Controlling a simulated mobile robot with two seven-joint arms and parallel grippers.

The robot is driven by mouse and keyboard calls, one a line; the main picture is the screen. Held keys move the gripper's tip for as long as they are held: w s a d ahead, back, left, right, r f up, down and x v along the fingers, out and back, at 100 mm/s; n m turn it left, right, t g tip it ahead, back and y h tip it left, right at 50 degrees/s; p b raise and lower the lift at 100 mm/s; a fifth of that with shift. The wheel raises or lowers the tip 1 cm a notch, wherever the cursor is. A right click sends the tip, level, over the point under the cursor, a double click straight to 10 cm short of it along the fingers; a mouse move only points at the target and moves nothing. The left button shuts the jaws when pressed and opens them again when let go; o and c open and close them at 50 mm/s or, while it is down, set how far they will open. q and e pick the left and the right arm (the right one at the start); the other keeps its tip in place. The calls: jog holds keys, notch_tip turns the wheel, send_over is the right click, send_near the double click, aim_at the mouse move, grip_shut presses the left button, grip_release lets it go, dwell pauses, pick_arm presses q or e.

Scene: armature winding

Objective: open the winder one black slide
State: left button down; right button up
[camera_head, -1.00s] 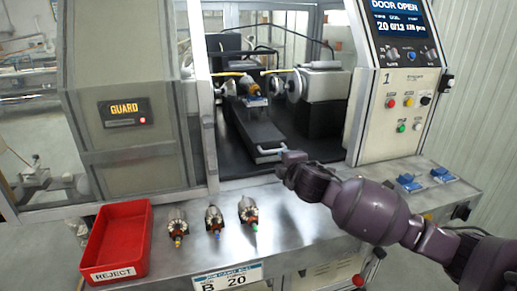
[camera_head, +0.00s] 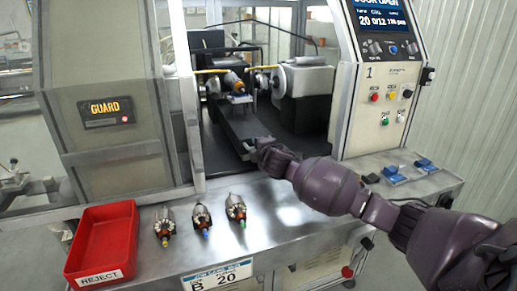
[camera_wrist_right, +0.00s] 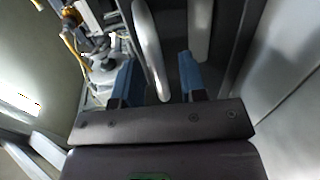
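The black slide (camera_head: 238,128) lies inside the winder (camera_head: 262,55), pointing toward the front opening. An orange-and-silver armature (camera_head: 234,82) sits above its far end. My right gripper (camera_head: 257,150) is at the slide's front end and hides most of the handle there. In the right wrist view my right gripper's two blue fingers (camera_wrist_right: 160,82) are apart. A pale handle bar (camera_wrist_right: 150,50) runs into the gap between them, closer to the left finger. Whether it touches that finger is not clear. My left gripper is not in view.
A red REJECT tray (camera_head: 103,240) and several armatures, one of them here (camera_head: 236,209), rest on the metal bench (camera_head: 290,215). The guard panel (camera_head: 105,110) stands left of the opening. The control panel (camera_head: 385,90) stands right. Blue blocks (camera_head: 393,173) lie below it.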

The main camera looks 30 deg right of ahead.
jog(key=shift+w, duration=0.2)
grip_shut()
dwell(0.5)
